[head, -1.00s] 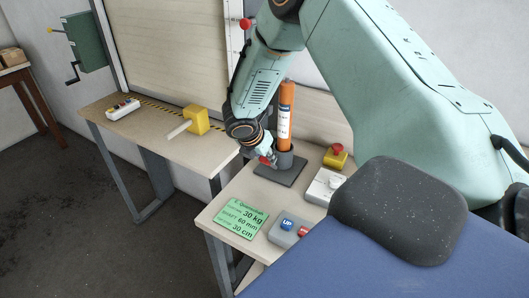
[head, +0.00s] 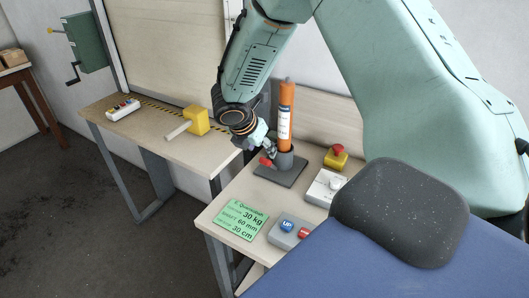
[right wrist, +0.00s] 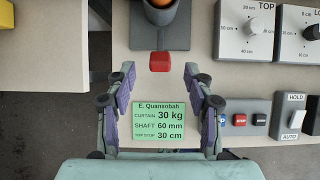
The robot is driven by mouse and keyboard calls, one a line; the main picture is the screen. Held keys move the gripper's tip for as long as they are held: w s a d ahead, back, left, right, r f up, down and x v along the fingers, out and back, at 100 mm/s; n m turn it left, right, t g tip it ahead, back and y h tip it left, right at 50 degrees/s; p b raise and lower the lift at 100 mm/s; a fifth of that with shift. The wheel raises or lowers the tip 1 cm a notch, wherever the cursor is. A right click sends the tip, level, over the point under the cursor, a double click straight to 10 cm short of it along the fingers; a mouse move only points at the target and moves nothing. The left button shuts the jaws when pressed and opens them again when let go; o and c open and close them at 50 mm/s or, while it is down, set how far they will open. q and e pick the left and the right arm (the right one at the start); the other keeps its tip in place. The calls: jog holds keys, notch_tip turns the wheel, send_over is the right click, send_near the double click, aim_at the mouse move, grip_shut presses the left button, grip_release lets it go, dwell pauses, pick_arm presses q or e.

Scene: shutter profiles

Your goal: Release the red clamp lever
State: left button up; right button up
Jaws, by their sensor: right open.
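The red clamp lever (head: 265,161) sticks out at the foot of a dark grey clamp stand (head: 281,172) that holds an upright orange tube (head: 286,118). In the right wrist view the lever (right wrist: 160,61) is a red block at the front of the stand (right wrist: 178,32). My right gripper (head: 270,146) is just above and beside the lever in the head view. In the right wrist view the gripper (right wrist: 159,74) is open, with one finger to each side of the lever's near end and nothing between the pads. My left gripper is not in view.
On the same bench are a green label card (head: 240,219), a button box (head: 288,230), a dial box (head: 324,187) and a red-topped yellow emergency stop (head: 336,156). A yellow block with a rod (head: 196,121) stands on the left bench.

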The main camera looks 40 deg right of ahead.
jog(key=w+v, duration=0.1)
jog(key=v, duration=0.5)
jog(key=shift+s, duration=0.5)
jog(key=shift+a+r, duration=0.1)
jog(key=shift+r, duration=0.05)
